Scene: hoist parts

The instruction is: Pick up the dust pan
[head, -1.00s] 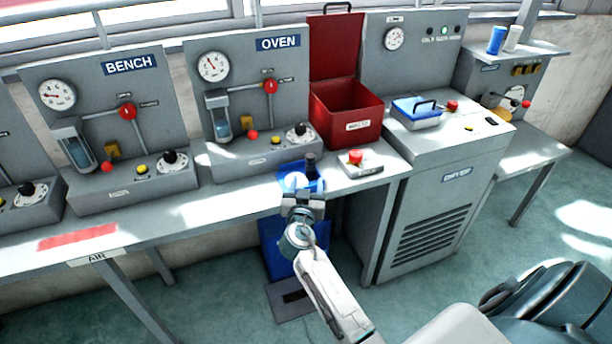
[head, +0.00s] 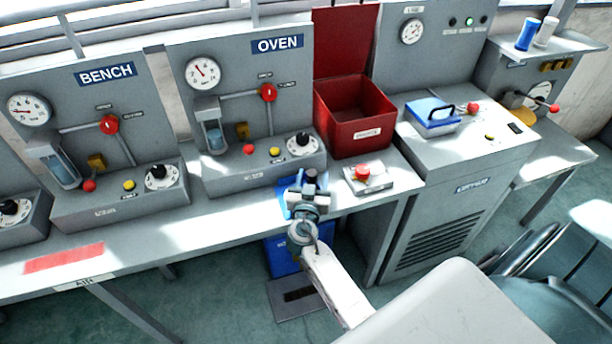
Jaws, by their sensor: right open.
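A flat blue thing, which looks like the dust pan (head: 285,192), lies on the bench top in front of the oven panel. My right gripper covers much of it, and a dark knob-like part (head: 311,176) shows just behind the gripper. My right gripper (head: 307,190) is open, over or right at the blue thing. I cannot tell whether its fingers touch it. My left gripper is not in view.
A red open box (head: 352,132) and a red-button switch box (head: 367,178) stand close on the right. The oven panel (head: 290,100) rises behind. A blue bin (head: 282,262) is under the bench (head: 215,220). A blue-lidded case (head: 432,120) sits on the right cabinet.

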